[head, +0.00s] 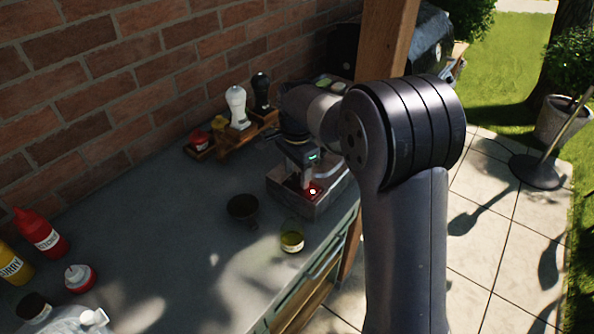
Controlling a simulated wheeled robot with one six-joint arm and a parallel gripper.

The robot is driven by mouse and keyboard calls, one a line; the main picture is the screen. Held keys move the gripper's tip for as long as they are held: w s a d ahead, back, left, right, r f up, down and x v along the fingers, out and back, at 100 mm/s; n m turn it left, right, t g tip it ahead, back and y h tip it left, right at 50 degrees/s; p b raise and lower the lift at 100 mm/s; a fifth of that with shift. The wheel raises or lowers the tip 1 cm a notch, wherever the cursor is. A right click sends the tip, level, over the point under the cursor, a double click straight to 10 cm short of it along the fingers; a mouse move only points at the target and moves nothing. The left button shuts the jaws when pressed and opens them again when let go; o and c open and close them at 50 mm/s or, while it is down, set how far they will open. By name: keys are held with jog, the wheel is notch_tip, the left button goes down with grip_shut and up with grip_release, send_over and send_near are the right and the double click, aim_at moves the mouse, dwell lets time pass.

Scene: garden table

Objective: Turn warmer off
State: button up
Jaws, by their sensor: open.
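I cannot make out the shape of a switch there. My gripper (308,186) points down over the warmer, right at the red glow, and is open. I cannot tell whether its fingers touch the warmer. My arm hides the warmer's back and part of its right side.
A dark bowl (243,207) and a small yellow-green cup (292,242) stand in front of the warmer. A wooden rack (232,140) with a white shaker (237,106) stands behind by the brick wall. Red (40,234) and yellow (14,264) bottles stand far left. The counter's middle-left is clear.

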jog(key=shift+f, duration=0.15)
jog(key=shift+c, duration=0.2)
jog(key=c, duration=0.9)
jog(key=n+p, duration=0.1)
jog(key=n, duration=0.4)
jog(key=shift+n, duration=0.4)
jog(key=n, duration=0.5)
jog(key=shift+n+p, duration=0.35)
jog(key=shift+n, duration=0.05)
